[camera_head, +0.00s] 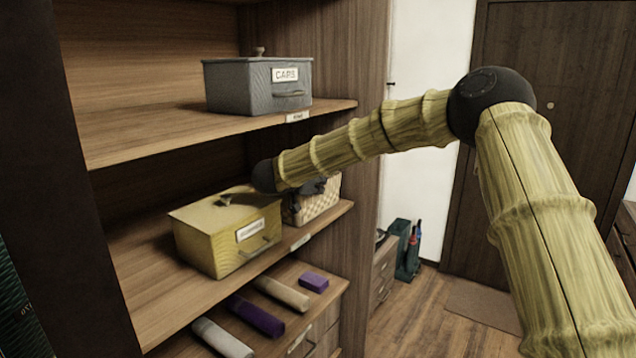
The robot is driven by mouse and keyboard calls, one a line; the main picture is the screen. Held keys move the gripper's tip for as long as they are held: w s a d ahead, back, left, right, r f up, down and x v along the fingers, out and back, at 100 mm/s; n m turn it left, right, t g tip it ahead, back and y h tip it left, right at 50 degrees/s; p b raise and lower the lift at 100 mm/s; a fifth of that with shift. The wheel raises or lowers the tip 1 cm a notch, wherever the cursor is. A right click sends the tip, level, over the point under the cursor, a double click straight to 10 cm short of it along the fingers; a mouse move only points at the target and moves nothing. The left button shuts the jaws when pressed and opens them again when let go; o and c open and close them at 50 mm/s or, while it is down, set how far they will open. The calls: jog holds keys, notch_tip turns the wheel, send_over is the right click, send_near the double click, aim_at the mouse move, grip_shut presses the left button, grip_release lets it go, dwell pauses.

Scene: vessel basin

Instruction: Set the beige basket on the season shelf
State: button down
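A beige woven basket (318,205) stands on the middle shelf (150,290), at its right end near the side wall. My bamboo-textured arm passes in front of it and hides its upper left part. My dark gripper (314,187) is at the top of the basket. The fingers are small and mostly hidden, so I cannot tell whether they are open, shut or touching the basket. The middle shelf's edge label (300,243) and the upper shelf's label (297,117) are too small to read surely.
A yellow lidded box (205,245) stands left of the basket, close to it. A grey box (245,88) marked CAPS stands on the upper shelf (150,133), with bare room to its left. Rolled cloths (257,315) lie below. A door (555,160) is at right.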

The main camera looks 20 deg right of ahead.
jog(key=shift+s+a+r, duration=0.1)
jog(key=shift+s, duration=0.15)
jog(key=c, duration=1.6)
grip_release()
jog(key=shift+w, duration=0.15)
jog(key=shift+c, duration=0.2)
jog(key=b+v, duration=0.5)
jog(key=v, duration=0.7)
jog(key=shift+r, duration=0.1)
